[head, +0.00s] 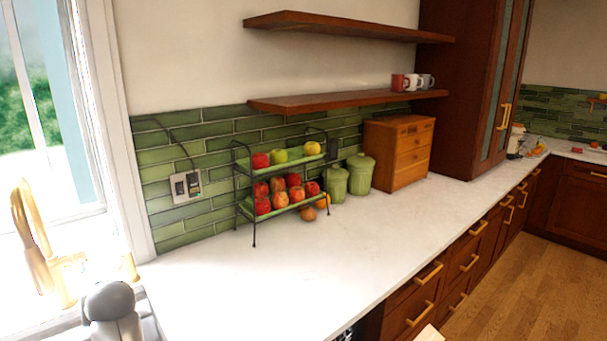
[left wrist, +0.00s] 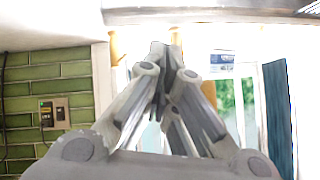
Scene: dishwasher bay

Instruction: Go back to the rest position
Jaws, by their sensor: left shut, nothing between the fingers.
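My left gripper (left wrist: 166,58) fills the middle of the left wrist view. Its grey fingers are closed together with nothing between them. It is in front of the bright window (left wrist: 228,90), with the green tiled wall to the left in that view. In the head view only a grey part of my left arm shows at the bottom left, beside the sink and the near end of the white counter (head: 330,245). The fingers cannot be made out there. My right gripper is in neither view.
A gold faucet (head: 32,235) stands by the window. A two-tier fruit rack (head: 253,218), green canisters (head: 360,173) and a wooden drawer box (head: 400,155) line the wall. Wooden shelves (head: 345,100) hang above. The counter's front stretch is clear.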

